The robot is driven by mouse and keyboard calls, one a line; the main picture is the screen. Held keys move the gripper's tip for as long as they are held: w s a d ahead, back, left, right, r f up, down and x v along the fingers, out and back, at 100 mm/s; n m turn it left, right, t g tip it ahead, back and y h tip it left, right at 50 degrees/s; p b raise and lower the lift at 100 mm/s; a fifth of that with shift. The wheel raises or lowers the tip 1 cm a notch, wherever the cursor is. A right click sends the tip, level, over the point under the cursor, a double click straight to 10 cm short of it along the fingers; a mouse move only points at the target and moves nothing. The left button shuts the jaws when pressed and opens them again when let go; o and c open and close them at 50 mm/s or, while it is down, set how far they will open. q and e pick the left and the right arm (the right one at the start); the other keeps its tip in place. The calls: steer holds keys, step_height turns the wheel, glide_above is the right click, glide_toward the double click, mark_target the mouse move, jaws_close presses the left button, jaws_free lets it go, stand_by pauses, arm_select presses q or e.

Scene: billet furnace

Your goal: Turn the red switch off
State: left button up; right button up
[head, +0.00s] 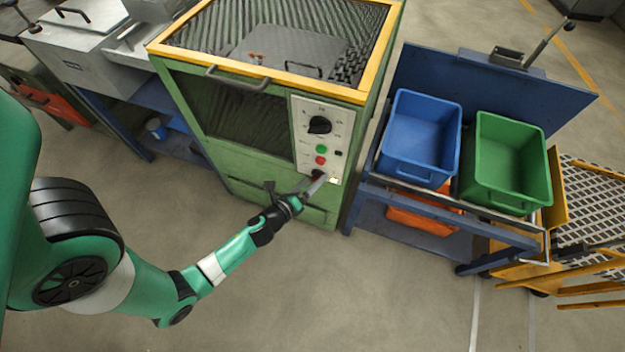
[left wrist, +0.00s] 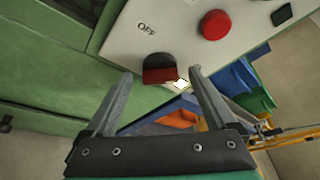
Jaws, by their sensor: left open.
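The red switch (left wrist: 160,76) shows in the left wrist view as a red rocker in a dark round housing, low on the white control panel (left wrist: 150,50). An "OFF" label (left wrist: 147,29) is printed above it. My left gripper (left wrist: 160,73) is open and empty, its fingertips on either side of the switch in this view. I cannot tell whether they touch the panel. In the head view the left gripper (head: 321,184) reaches the lower part of the panel (head: 339,113) and partly covers the switch. My right gripper is not in view.
A red button (left wrist: 215,25) sits above and right of the switch. The panel also has a green button (head: 321,148) and a black knob (head: 320,125). The green furnace (head: 240,185) stands beside a blue cart with a blue bin (head: 420,145) and a green bin (head: 507,160).

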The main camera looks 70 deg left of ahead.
arm_select(q)
steer(key=shift+w+a+f, duration=0.1)
steer(key=shift+w+a, duration=0.1)
steer(key=shift+w, duration=0.1)
steer(key=shift+c, duration=0.2)
steer(key=c, duration=1.3)
steer(key=shift+c, duration=0.2)
